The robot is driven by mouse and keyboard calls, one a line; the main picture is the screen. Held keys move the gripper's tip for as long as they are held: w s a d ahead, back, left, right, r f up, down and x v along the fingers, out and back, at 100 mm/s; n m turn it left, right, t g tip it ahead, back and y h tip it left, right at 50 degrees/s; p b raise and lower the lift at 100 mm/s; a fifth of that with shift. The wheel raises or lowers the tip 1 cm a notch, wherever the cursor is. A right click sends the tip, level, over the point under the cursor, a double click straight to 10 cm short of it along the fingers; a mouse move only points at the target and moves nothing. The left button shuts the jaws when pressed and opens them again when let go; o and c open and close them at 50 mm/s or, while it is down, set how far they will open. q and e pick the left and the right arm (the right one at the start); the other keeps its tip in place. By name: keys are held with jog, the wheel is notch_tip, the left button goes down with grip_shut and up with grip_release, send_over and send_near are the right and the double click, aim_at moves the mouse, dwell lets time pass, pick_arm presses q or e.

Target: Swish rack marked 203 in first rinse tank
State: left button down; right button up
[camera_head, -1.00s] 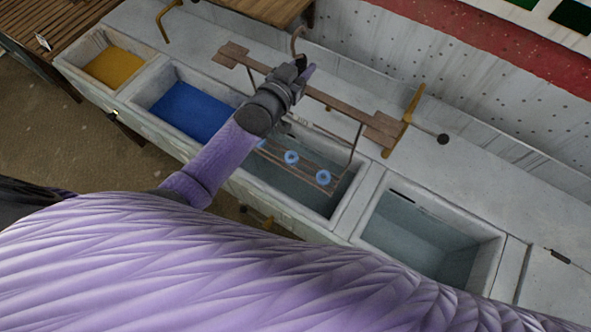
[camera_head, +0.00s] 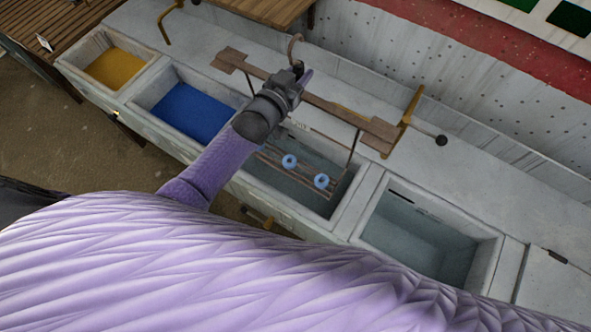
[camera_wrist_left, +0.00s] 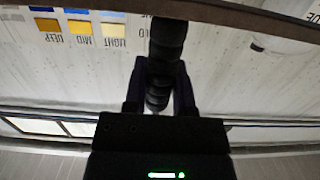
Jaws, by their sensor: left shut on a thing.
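My left gripper (camera_head: 292,84) is shut on the rack's upright hook, just above the middle of its top bar. The rack (camera_head: 340,111) has a long brown wooden bar with wider ends and thin rods going down to a lower slatted shelf. Two light blue rings (camera_head: 321,181) show on the shelf. The shelf hangs inside the third tank from the left, a clear-water tank (camera_head: 338,222). My forearm hides part of the rack and tank. In the left wrist view, the dark gripper fingers (camera_wrist_left: 160,95) close around a dark ribbed grip. I cannot read a number on the rack. My right gripper is not in view.
A yellow tank (camera_head: 152,52) and a blue tank (camera_head: 222,91) lie to the left. Another clear-water tank (camera_head: 497,240) lies to the right. Brass-coloured bent rails (camera_head: 405,118) stand along the bench. A colour chart shows upside down in the wrist view (camera_wrist_left: 82,28).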

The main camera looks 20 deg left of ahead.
pick_arm(q)
notch_tip(320, 180, down, 18)
jog(key=b, duration=1.6)
jog(key=shift+b, duration=0.3)
jog(key=shift+p+v, duration=0.55)
jog(key=shift+v, duration=0.2)
jog(key=shift+f, duration=0.15)
